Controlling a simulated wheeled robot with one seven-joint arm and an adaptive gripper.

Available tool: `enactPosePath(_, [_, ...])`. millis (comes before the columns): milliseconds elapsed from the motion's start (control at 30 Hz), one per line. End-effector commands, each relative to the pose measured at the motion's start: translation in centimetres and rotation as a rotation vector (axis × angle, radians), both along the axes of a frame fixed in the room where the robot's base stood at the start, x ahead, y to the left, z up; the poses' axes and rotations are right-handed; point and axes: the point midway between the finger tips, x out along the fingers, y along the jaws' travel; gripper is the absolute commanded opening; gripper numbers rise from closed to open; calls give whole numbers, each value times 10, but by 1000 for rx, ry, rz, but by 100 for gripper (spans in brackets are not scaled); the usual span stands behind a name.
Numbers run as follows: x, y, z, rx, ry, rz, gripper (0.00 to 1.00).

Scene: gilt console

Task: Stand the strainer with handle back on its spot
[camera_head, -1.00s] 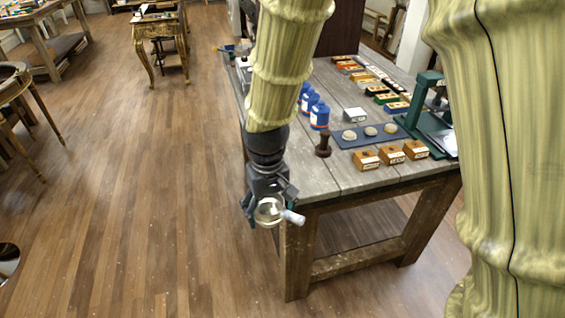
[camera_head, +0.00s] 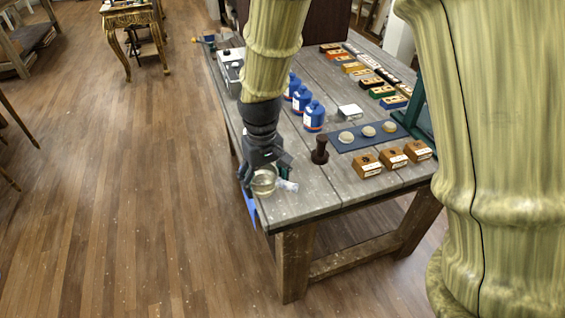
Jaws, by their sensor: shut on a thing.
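The strainer with handle (camera_head: 264,182) shows as a small round cup with a pale, whitish handle (camera_head: 288,185) pointing right. My gripper (camera_head: 262,172) is shut on it, at the near left corner of the grey wooden workbench (camera_head: 312,203). The strainer appears over or just beside the bench's left edge; its height above the top is hard to tell. The fingers are small and dark, and their exact grip on the strainer is partly hidden. No marked spot for the strainer can be made out.
A dark wooden tamper-like piece (camera_head: 319,151) stands right of my gripper. Blue bottles (camera_head: 314,117) stand behind it. Small labelled wooden blocks (camera_head: 367,165) line the front right, and a blue mat (camera_head: 356,142) holds round pale pieces. The near left bench top is clear.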

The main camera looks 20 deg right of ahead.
Motion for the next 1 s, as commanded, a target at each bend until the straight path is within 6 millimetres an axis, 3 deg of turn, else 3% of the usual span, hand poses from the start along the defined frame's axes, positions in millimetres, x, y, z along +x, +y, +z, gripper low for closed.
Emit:
enactPosePath(500, [71,-67,-7,1,0,-5,50])
enactPosePath(767, [77,-73,-13,0,1,-3,49])
enactPosePath(1000, [76,-73,-31,-1,3,-3,49])
